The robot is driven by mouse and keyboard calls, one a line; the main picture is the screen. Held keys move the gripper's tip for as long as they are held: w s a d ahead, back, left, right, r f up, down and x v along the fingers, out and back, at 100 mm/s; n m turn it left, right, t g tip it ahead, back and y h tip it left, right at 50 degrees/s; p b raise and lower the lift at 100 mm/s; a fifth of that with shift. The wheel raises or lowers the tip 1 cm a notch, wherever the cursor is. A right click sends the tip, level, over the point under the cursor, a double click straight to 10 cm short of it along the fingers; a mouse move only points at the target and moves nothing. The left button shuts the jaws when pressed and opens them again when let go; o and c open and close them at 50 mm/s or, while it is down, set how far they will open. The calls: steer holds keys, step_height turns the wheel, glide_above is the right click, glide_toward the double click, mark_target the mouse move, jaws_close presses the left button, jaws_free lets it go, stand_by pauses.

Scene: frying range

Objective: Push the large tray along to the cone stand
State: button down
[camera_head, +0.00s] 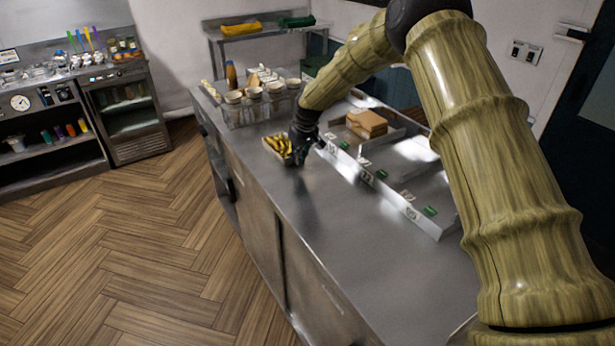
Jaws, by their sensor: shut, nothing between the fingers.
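A small pale tray (270,149) filled with yellow chips lies on the steel counter near its front edge. My gripper (298,160) is shut and empty, pointing down close to the counter at the right end of this tray. Whether it touches the tray I cannot tell. The cone stand (240,118) stands farther back on the counter, beyond the tray, with several pale cups along its top. A short strip of bare counter lies between tray and stand. My arm hides part of the counter to the right.
A low divided steel rack (408,208) with numbered and green tags runs along the counter's right side, with brown boxes (367,123) behind. A brown bottle (231,75) stands behind the cups. The steel counter (330,245) is clear toward the near end.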

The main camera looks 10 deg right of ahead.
steer(key=shift+w+a, duration=0.3)
steer(key=shift+w, duration=0.55)
steer(key=shift+w+a+b, duration=0.2)
steer(key=shift+w+a, duration=0.25)
steer(key=shift+w, duration=0.55)
steer(key=shift+w+a+b, duration=0.25)
steer(key=shift+w+a, duration=0.25)
steer(key=shift+w, duration=0.55)
steer(key=shift+w+a+b, duration=0.2)
steer(key=shift+w+a, duration=0.25)
steer(key=shift+w, duration=0.7)
